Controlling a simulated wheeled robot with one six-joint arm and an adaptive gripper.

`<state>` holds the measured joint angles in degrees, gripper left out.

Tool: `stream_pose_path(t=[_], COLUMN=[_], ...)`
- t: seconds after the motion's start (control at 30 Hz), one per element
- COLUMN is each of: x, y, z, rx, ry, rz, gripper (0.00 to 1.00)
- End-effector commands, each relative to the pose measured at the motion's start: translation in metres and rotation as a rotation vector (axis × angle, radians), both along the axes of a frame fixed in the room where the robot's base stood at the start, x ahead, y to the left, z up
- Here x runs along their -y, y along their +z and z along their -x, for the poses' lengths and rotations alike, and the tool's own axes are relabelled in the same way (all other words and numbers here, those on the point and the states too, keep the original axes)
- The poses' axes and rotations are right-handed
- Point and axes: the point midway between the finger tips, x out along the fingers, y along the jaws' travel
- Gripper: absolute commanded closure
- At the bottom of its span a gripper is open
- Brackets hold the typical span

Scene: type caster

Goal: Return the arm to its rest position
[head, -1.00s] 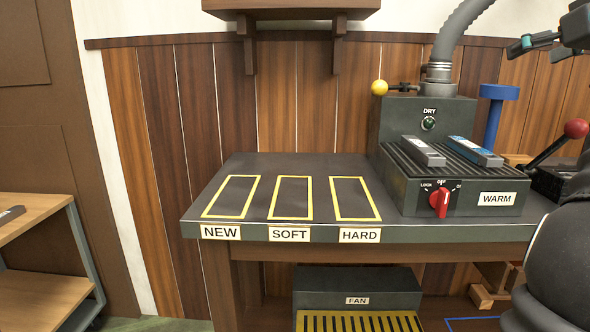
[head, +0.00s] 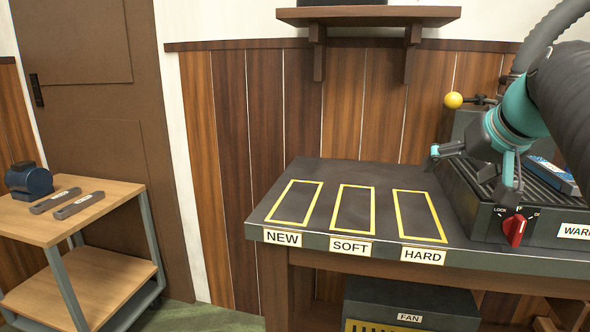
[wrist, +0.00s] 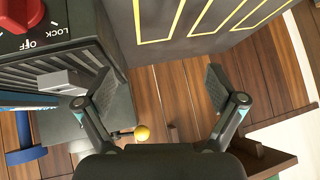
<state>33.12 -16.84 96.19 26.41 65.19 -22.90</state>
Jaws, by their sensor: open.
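My gripper (head: 472,170) is open and empty, its fingers spread, at the right in the head view. In that view it overlaps the dark WARM box (head: 478,214) on the bench; contact cannot be judged. In the wrist view the two fingers of my gripper (wrist: 160,86) stand wide apart with nothing between them. My dark, thick arm with teal joints reaches in from the upper right.
The bench (head: 335,252) has empty yellow outlines labelled NEW, SOFT and HARD. A blue-labelled bar (head: 552,176) lies on the WARM box; a grey bar (wrist: 62,82) shows in the wrist view. A cart (head: 118,192) with two bars stands left. A wall shelf (head: 368,16) hangs above.

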Motion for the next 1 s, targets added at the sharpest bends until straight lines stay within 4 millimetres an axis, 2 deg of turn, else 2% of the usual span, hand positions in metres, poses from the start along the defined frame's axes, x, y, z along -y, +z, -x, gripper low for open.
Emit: stream_pose_path(t=[0.03, 0.1, 0.3, 0.4, 0.53, 0.6, 0.7, 1.0], x=[-0.025, -0.051, -0.112, -0.132, -0.145, -0.149, -0.150, -0.150], y=[-0.018, -0.044, -0.126, -0.165, -0.205, -0.219, -0.231, -0.235], z=[0.010, 0.025, 0.081, 0.110, 0.139, 0.149, 0.157, 0.159], rx=[-0.031, -0.074, -0.181, -0.218, -0.249, -0.258, -0.264, -0.268], ry=[0.021, 0.035, 0.093, 0.126, 0.162, 0.175, 0.185, 0.186], rz=[0.003, 0.011, 0.063, 0.100, 0.141, 0.157, 0.171, 0.173], gripper=[0.06, 0.06, 0.06, 0.06, 0.06, 0.06, 0.06, 0.06])
